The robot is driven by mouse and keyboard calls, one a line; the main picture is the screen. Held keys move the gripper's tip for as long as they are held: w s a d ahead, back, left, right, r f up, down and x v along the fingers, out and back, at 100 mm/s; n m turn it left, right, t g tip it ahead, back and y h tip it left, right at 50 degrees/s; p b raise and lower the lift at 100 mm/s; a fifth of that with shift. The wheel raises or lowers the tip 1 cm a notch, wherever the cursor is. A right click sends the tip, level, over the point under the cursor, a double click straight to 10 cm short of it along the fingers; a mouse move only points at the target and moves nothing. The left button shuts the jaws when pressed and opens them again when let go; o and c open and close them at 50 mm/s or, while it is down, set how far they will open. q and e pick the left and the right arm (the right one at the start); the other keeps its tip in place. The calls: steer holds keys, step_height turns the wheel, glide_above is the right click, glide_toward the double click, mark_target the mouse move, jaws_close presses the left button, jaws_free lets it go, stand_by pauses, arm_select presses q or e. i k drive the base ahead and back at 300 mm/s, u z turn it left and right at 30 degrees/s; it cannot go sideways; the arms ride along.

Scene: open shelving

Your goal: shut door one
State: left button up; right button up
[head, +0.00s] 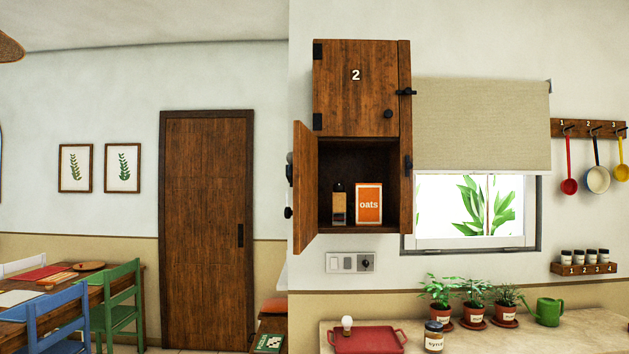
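A wooden wall cabinet with two compartments hangs beside the window. Its upper door (356,85), marked 2, is shut, with a black knob low on its right. The lower door (306,190) stands open, swung out on the left side, with its inner face towards me; no number shows on it. Dark fittings show past its left edge. In the open lower compartment (335,158) stand a small dark-capped bottle (339,206) and an orange oats box (369,204). Neither of my grippers is in view.
Below are a counter (490,342) with a red tray (368,340), a jar (434,337), potted plants (474,312) and a green watering can (547,311). Ladles hang from a rack (590,129) at right. The space in front of the cabinet looks clear.

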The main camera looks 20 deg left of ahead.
mark_target(305, 211)
steer(key=u, duration=0.8)
steer(key=i, duration=0.8)
steer(key=u, duration=0.6)
steer(key=i, duration=1)
steer(key=z, duration=0.9)
steer(key=i, duration=0.35)
steer(key=z, duration=0.35)
